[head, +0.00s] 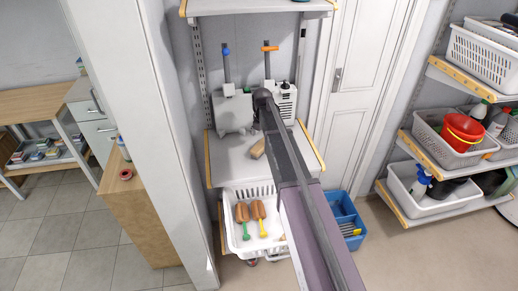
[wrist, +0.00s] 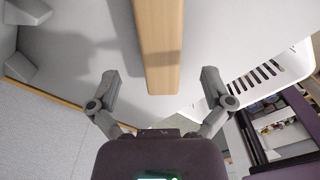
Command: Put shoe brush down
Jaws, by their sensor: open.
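The shoe brush, a light wooden block, lies on the grey shelf (head: 228,168) in the head view; the brush (head: 258,149) is just left of my arm. In the wrist view the brush (wrist: 158,45) runs down from the top edge, over the grey shelf surface (wrist: 85,50). My gripper (wrist: 160,76) is open, with one finger on each side of the brush's near end and a visible gap on both sides. Its bristles are not visible. My gripper cannot be made out clearly in the head view.
At the shelf's back stand a grey moulded object (head: 232,113) and a white slotted container (head: 285,103). Below are a white basket (head: 238,243) with two brown-headed brushes and a blue crate (head: 345,220). A white door (head: 345,120) is right. The shelf's front left is clear.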

